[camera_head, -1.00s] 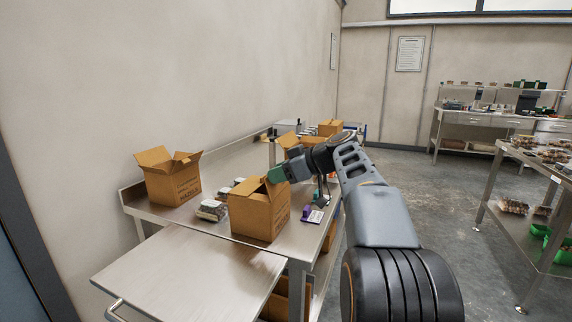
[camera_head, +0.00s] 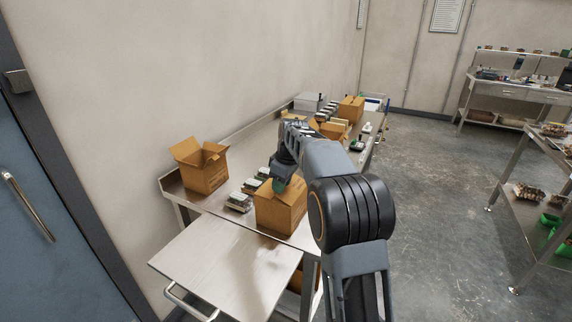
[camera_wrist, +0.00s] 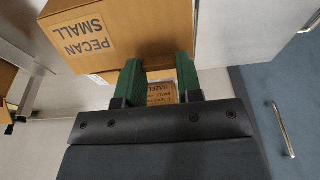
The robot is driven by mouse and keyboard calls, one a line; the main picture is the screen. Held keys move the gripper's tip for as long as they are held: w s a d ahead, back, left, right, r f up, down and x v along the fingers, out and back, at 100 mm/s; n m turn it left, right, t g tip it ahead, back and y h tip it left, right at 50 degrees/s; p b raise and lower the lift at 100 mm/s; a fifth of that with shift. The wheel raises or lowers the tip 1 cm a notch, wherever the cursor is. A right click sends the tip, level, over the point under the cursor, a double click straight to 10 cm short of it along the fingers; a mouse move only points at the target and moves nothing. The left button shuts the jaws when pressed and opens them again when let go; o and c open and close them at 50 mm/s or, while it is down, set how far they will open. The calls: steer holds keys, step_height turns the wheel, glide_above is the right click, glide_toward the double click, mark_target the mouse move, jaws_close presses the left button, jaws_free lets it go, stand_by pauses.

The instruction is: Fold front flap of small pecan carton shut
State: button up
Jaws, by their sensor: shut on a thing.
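The small pecan carton (camera_head: 281,211) is a brown box at the near end of the steel bench. Its label face (camera_wrist: 100,35) reads "PECAN SMALL" in the wrist view, across the top. My gripper (camera_head: 278,186) is at the carton's top rim, beside its upper left edge in the head view. In the wrist view its two green fingers (camera_wrist: 160,78) reach the carton's edge, with a gap between them nearer the palm. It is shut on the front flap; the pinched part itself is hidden. My arm hides part of the carton's far side.
An open carton (camera_head: 203,168) with raised flaps stands at the left by the wall. Clamshell trays (camera_head: 241,201) lie between the two cartons. More cartons (camera_head: 351,109) stand farther along the bench. A bare steel surface (camera_head: 225,262) is in front. A lower carton (camera_wrist: 161,90) shows below.

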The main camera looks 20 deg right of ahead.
steer(key=p, duration=0.1)
steer(key=g+h+p, duration=0.1)
steer(key=p, duration=0.1)
steer(key=shift+w+a+f, duration=0.2)
steer(key=shift+w+a, duration=0.1)
steer(key=shift+w+a+f+g+h+p, duration=0.1)
steer(key=shift+f+g+h+p, duration=0.45)
steer(key=shift+p, duration=0.5)
steer(key=shift+f, duration=0.1)
steer(key=o, duration=1)
steer(key=shift+c, duration=0.2)
step_height(320, 180, up, 14)
steer(key=p, duration=0.1)
steer(key=shift+w+a, duration=0.25)
steer(key=shift+w, duration=0.05)
